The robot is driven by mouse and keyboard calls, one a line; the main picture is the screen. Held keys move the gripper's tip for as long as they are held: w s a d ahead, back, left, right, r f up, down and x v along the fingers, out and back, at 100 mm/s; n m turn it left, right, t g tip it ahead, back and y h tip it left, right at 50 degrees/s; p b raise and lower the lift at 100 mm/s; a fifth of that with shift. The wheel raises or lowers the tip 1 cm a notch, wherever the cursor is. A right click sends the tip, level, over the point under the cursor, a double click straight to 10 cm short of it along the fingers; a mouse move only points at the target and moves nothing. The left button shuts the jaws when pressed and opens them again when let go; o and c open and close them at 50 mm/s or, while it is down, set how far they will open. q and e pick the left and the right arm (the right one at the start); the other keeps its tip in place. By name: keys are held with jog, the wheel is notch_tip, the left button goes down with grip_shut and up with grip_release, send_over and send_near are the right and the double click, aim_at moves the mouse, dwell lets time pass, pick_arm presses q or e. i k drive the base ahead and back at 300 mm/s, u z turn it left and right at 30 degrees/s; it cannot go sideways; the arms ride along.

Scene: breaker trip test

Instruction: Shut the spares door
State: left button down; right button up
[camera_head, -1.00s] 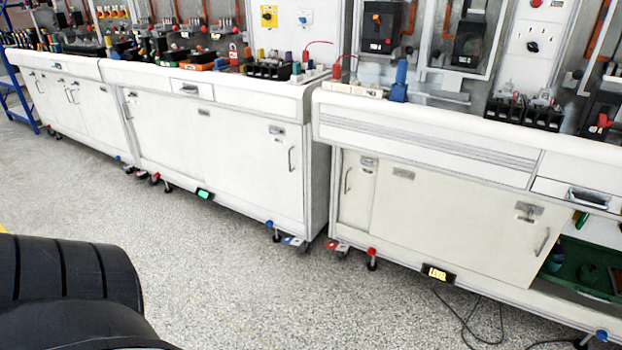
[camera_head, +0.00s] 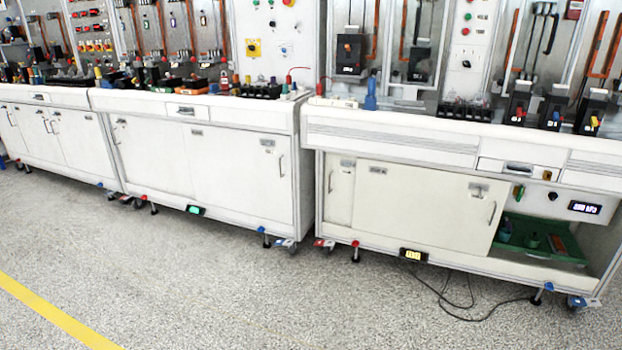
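The right-hand bench has a large cream door panel (camera_head: 424,209) with a handle (camera_head: 491,213) near its right edge. To its right the cupboard stands open, with a green tray (camera_head: 545,252) and small items inside. A narrower cream panel (camera_head: 340,190) with its own handle is at the left of the cupboard. I cannot read a label naming the spares door; the large panel is the one beside the open bay. Neither of my grippers is in view.
The middle bench (camera_head: 240,180) and the left bench (camera_head: 62,140) show closed fronts. Black cables (camera_head: 470,305) lie on the floor before the right bench. A yellow line (camera_head: 55,310) crosses the floor at lower left. The speckled floor ahead is otherwise clear.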

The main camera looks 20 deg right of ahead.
aim_at(442, 209)
jog(key=u, duration=0.25)
jog(key=i, duration=2.15)
jog(key=z, duration=1.15)
jog(key=i, duration=1.1)
jog(key=z, duration=1.3)
jog(key=i, duration=0.2)
jog(key=z, duration=0.15)
